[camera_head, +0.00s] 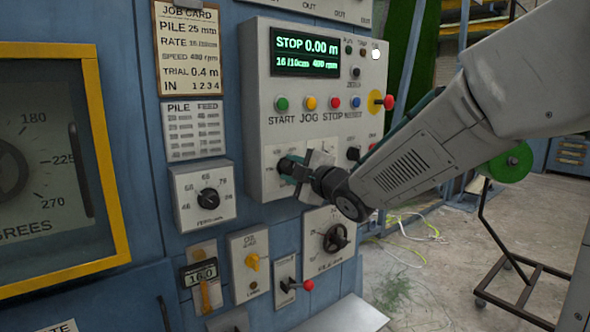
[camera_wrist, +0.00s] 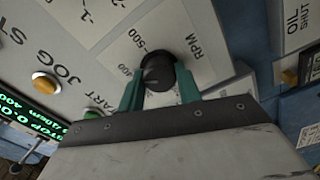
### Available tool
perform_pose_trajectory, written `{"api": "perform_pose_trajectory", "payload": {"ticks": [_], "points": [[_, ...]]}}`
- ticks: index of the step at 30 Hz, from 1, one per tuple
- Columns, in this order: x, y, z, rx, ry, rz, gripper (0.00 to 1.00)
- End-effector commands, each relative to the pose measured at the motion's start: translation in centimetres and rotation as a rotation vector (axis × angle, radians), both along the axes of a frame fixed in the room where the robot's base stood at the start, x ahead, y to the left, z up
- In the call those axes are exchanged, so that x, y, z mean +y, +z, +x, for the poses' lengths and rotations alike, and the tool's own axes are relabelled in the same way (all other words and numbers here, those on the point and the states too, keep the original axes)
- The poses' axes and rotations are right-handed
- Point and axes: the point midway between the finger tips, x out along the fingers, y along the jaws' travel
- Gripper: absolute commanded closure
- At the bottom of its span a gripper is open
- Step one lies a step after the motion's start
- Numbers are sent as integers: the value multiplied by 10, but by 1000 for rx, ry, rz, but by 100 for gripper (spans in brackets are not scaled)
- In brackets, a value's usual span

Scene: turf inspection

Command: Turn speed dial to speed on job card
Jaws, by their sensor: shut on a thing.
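The black speed dial (camera_wrist: 158,72) sits on a pale plate marked RPM in the wrist view, with -500 beside it and another number partly covered. My gripper (camera_wrist: 160,84) has its teal fingers on either side of the dial, shut on it. In the head view my gripper (camera_head: 291,168) is at the lower left of the grey control box and hides most of the dial. I cannot read the dial's pointer clearly. The job card (camera_head: 188,46) hangs at upper left; its speed line looks like 400 or 480 rpm. The green display (camera_head: 305,52) reads STOP 0.00 m, 16/10cm and a similar rpm figure.
Coloured buttons (camera_head: 310,103) line the box above my gripper, with a red knob (camera_head: 388,102) sticking out at right.

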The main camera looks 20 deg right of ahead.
Motion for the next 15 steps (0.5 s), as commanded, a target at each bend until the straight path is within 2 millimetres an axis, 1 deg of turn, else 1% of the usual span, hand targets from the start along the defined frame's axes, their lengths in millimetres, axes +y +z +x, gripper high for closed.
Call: {"api": "perform_pose_trajectory", "payload": {"ticks": [9,10,11,12,15], "points": [[-1,2,1,-4,-1,0,89],[-1,2,1,-4,-1,0,63],[-1,2,1,-4,-1,0,55],[-1,2,1,-4,-1,0,44],[0,1,1,-3,0,0,44]]}}
